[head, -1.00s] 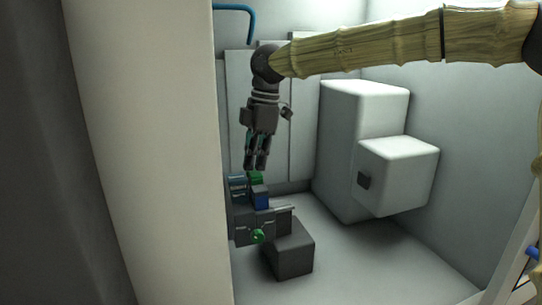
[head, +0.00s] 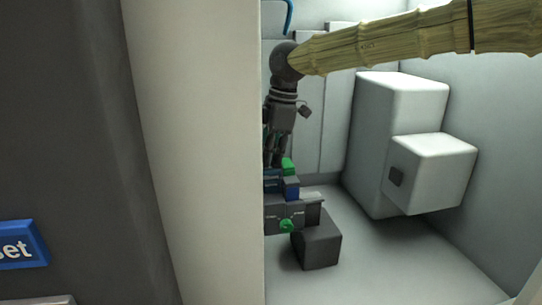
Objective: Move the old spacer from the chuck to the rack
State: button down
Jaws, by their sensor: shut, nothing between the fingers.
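My gripper (head: 272,160) points down inside the white enclosure, shut and empty. Its fingers are close to a green block (head: 288,164), and the pale wall edge partly cuts them off on the left. Below is a dark grey fixture (head: 290,213) with a blue block (head: 291,189) and a green round knob (head: 285,226); this may be the chuck, but I cannot tell for sure. I cannot tell which piece is the old spacer, and no rack is clearly recognisable.
A pale wall (head: 205,150) stands left of the opening and hides part of the fixture. A dark block (head: 317,245) sits on the floor beside it. A large white housing (head: 400,130) stands right. The right floor is clear.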

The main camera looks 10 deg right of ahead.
aim_at(269, 176)
jog(key=shift+s+d+f, duration=0.1)
jog(key=shift+d+f, duration=0.1)
jog(key=shift+f, duration=0.2)
jog(key=shift+d+f, duration=0.1)
jog(key=shift+f, duration=0.1)
jog(key=shift+r+p, duration=0.55)
jog(key=shift+p, duration=0.15)
jog(key=shift+r, duration=0.2)
jog(key=c, duration=2.2)
grip_release()
jog(key=r, duration=0.3)
jog(key=d+r, duration=0.1)
jog(key=r, duration=0.3)
jog(key=d+r, duration=0.1)
jog(key=r, duration=0.3)
jog(key=o, duration=0.4)
jog(key=shift+c, duration=0.2)
jog(key=o, duration=1)
jog(key=shift+h, duration=0.9)
jog(key=a+f+b, duration=0.1)
jog(key=f, duration=0.1)
jog(key=a+f, duration=0.1)
jog(key=a+f+b, duration=0.1)
jog(key=f, duration=0.1)
jog(key=shift+w+f+b, duration=0.3)
jog(key=shift+o, duration=0.2)
jog(key=shift+f+p, duration=0.45)
jog(key=shift+f, duration=5.15)
